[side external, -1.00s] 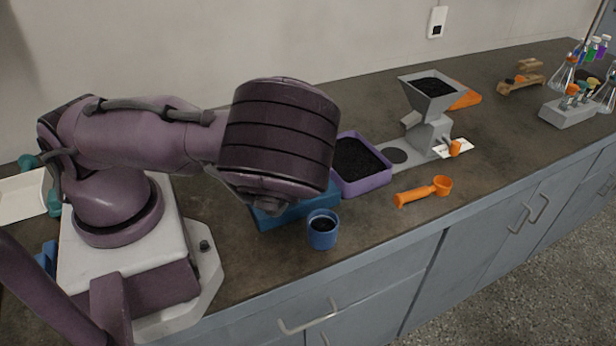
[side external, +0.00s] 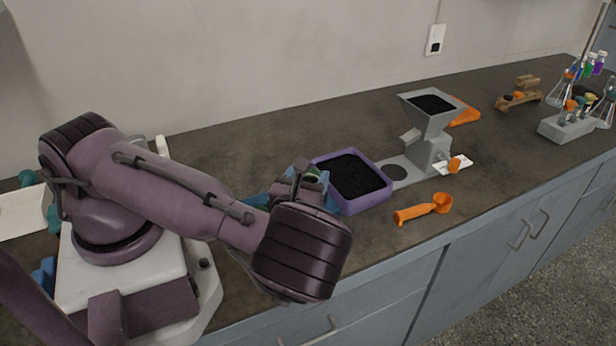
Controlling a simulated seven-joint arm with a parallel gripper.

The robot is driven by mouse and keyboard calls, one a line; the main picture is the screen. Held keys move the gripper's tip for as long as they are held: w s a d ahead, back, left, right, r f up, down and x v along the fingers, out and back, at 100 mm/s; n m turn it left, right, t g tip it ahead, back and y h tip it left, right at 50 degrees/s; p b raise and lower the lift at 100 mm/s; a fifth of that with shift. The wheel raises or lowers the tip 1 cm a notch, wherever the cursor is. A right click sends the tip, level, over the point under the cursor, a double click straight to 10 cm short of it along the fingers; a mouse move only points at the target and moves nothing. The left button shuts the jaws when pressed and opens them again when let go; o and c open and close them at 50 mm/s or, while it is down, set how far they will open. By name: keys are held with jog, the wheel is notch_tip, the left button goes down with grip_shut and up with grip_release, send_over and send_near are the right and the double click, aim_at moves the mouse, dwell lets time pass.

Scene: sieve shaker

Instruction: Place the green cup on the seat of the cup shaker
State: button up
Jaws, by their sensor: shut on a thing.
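My gripper (side external: 303,180) is beside the left edge of the purple tray, partly hidden by my own wrist. It is shut on the green cup (side external: 313,177), of which only a small green and dark part shows between the gripper parts. A blue piece of equipment (side external: 258,201), possibly the cup shaker, shows behind and left of my wrist. Most of it is hidden, and I cannot see a seat on it. I cannot tell how high the cup is above it.
The purple tray (side external: 374,201) of black grains is close right of my gripper. A grey hopper machine (side external: 428,138) stands farther right. An orange scoop (side external: 422,208) lies near the front edge. Glassware and a rack (side external: 572,124) stand far right.

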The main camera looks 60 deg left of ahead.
jog(key=o, duration=1)
jog(key=shift+f, duration=0.1)
jog(key=shift+c, duration=0.2)
jog(key=shift+r, duration=0.25)
jog(key=v, duration=1.2)
jog(key=s+r+n+g+h, duration=0.3)
jog(key=r+n+h, duration=0.3)
jog(key=r+n, duration=0.7)
jog(key=s+r+n+g+h, duration=0.3)
jog(key=r+n+h, duration=0.3)
jog(key=r+n, duration=0.8)
jog(key=shift+a+r+g+h, duration=0.25)
jog(key=shift+r+g+h, duration=0.2)
jog(key=shift+g, duration=0.15)
